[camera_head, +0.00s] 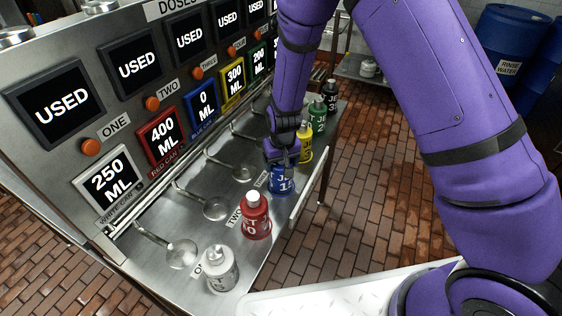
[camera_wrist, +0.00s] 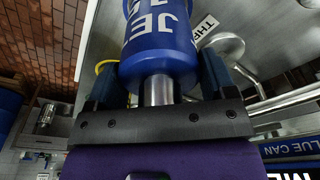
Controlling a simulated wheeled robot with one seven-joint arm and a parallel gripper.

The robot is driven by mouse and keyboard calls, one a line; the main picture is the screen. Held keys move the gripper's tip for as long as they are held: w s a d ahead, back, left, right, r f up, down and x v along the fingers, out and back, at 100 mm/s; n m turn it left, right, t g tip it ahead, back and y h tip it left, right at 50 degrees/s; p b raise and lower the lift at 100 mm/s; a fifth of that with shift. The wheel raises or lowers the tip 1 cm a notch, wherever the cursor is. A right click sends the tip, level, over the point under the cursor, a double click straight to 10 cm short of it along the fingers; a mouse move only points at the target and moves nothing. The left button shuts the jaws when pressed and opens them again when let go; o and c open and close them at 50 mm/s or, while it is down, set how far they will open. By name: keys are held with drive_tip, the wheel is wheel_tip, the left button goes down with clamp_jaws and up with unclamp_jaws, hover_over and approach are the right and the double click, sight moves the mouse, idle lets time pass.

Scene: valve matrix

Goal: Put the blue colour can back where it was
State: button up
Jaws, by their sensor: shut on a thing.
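The blue can (camera_head: 282,181) is in my gripper (camera_head: 282,157), which is shut on it from above. The wrist view shows the blue can (camera_wrist: 160,45) between the two fingers of my gripper (camera_wrist: 160,78), with its silver neck toward the palm. The can is upright over the steel shelf (camera_head: 190,280), in the row between the red can (camera_head: 257,217) and the yellow can (camera_head: 305,146). I cannot tell whether its base touches the shelf. A "THREE" label lies beside it, partly seen in the wrist view (camera_wrist: 205,28). The blue-framed display (camera_head: 206,108) reads 0 ML.
A white can (camera_head: 222,270) stands at the near end, green (camera_head: 318,115) and black cans (camera_head: 330,93) at the far end. Spoon-like steel arms (camera_head: 180,252) reach out from the panel. A rail (camera_head: 309,188) runs along the shelf's right edge. Blue barrels (camera_head: 508,45) stand far right.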

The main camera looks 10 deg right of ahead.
drive_tip(key=o, duration=1.5)
drive_tip(key=shift+f, duration=0.1)
drive_tip(key=r, duration=0.4)
drive_tip(key=s+r, duration=0.1)
drive_tip(key=r, duration=0.7)
drive_tip(key=shift+s+d+r, duration=0.2)
drive_tip(key=shift+s+r, duration=0.05)
drive_tip(key=shift+r, duration=0.05)
drive_tip(key=s+d+r+t, duration=0.1)
drive_tip(key=s+d+r, duration=0.25)
drive_tip(key=r, duration=0.35)
drive_tip(key=s+d+r+m+y, duration=0.1)
drive_tip(key=s+d+r, duration=0.2)
drive_tip(key=d+r, duration=0.3)
drive_tip(key=s+d+r+t, duration=0.1)
drive_tip(key=s+d+r, duration=0.2)
drive_tip(key=r, duration=0.5)
drive_tip(key=shift+m+t+h, duration=0.6)
drive_tip(key=shift+t, duration=0.3)
drive_tip(key=shift+s+d+r, duration=1.2)
drive_tip(key=shift+s+d, duration=0.2)
drive_tip(key=shift+s, duration=1.6)
drive_tip(key=shift+s+d+r, duration=1.2)
drive_tip(key=shift+s+d, duration=0.25)
drive_tip(key=shift+s, duration=1.5)
drive_tip(key=shift+s+d+r, duration=1.2)
drive_tip(key=shift+s+d, duration=0.2)
drive_tip(key=shift+s, duration=1.6)
